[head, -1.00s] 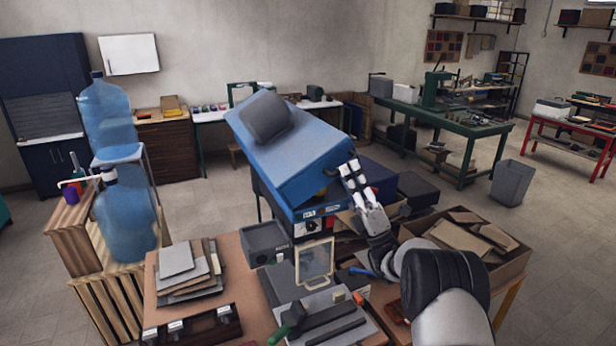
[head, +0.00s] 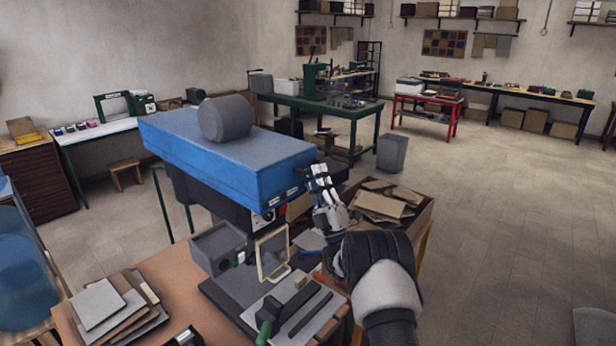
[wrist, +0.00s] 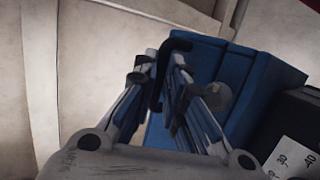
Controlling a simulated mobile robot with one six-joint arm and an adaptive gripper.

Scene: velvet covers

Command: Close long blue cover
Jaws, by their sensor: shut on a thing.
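The long blue cover (head: 215,150) sits on a dark machine body (head: 205,190) in the head view, with a grey rounded block on its top. It looks close to level; I cannot tell whether a gap is left beneath it. My gripper (head: 318,172) is at the cover's right end. In the wrist view, my gripper (wrist: 166,65) is shut on a black hooked handle (wrist: 160,75) beside the blue cover (wrist: 245,85). The fingers hide part of the handle, and its joint to the cover is not clear.
A workbench (head: 165,285) in front holds stacked sheets (head: 110,305), a framed panel (head: 272,254) and a green-handled tool (head: 268,315). An open box of cardboard pieces (head: 385,205) stands right of my gripper.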

